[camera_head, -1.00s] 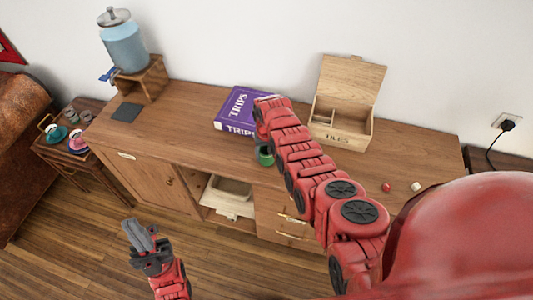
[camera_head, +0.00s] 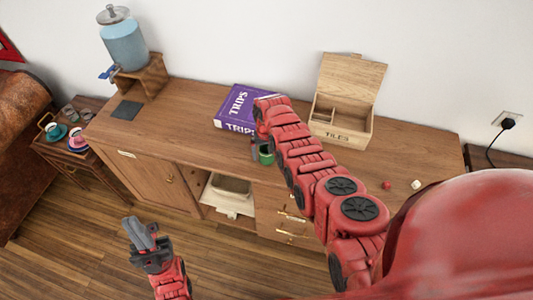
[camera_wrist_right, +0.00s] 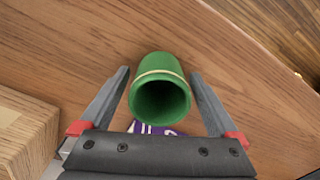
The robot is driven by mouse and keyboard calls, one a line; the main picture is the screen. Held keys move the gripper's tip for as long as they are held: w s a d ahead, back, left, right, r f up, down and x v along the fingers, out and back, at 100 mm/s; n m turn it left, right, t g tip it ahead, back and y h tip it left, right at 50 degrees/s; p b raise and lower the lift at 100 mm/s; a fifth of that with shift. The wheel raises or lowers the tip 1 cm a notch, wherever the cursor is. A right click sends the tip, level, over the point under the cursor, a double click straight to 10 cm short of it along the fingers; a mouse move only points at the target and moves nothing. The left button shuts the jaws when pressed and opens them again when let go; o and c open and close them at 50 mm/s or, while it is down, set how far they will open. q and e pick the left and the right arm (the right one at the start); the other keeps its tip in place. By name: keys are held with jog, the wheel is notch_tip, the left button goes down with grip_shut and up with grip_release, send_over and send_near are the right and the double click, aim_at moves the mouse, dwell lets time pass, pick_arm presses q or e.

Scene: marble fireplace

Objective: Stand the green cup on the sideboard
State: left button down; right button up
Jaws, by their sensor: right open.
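The green cup (camera_head: 266,155) is on the sideboard (camera_head: 190,112), in front of the purple box and partly hidden by my right arm. In the right wrist view the green cup (camera_wrist_right: 160,62) has a pale band, and its dark mouth faces the camera. I cannot tell surely whether it stands or lies. My right gripper (camera_wrist_right: 159,74) is open, with one finger on each side of the cup and gaps between. My left gripper (camera_head: 140,234) hangs low in front of the sideboard, away from the cup; its jaw opening is unclear.
The purple TRIPS box (camera_head: 236,108) lies behind the cup. An open wooden TILES box (camera_head: 342,130) stands right of it. A blue drink dispenser (camera_head: 124,46) is at the left. A red cube (camera_head: 386,186) and a white cube (camera_head: 416,185) lie at the right.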

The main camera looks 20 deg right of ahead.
jog(key=shift+r, duration=0.3)
